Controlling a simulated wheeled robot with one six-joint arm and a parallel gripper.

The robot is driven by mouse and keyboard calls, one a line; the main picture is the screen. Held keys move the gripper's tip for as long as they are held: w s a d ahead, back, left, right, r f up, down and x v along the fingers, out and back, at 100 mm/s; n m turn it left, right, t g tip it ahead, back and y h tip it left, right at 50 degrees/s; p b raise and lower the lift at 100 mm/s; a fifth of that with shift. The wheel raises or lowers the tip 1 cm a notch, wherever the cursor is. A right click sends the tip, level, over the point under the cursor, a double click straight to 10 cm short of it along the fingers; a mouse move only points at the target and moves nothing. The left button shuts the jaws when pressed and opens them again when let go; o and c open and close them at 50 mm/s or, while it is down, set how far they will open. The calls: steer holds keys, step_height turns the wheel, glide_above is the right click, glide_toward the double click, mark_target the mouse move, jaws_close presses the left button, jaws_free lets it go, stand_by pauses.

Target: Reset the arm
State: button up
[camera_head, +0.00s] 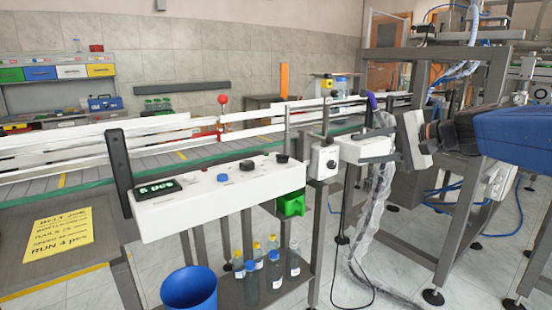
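My arm enters from the right edge as a blue link with a dark, orange-edged wrist. My gripper (411,140) is at its left end, where a pale grey block shows in front of the conveyor's right part.
A white control box (220,190) with knobs and a green display stands before the conveyor (90,167). A yellow note (59,234) lies left. A metal frame (470,190) stands right.

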steer(key=s+a+f+n+g+h, duration=0.1)
steer(key=s+f+n+g+h, duration=0.5)
steer(key=s+f, duration=1.5)
steer(key=s+d+f+n+h, duration=0.3)
steer(key=s+d+f+n, duration=0.1)
steer(key=s, duration=0.4)
steer(key=shift+s+d+f+t, duration=0.3)
steer(key=shift+d+f+t, duration=0.1)
steer(key=shift+d+f, duration=0.2)
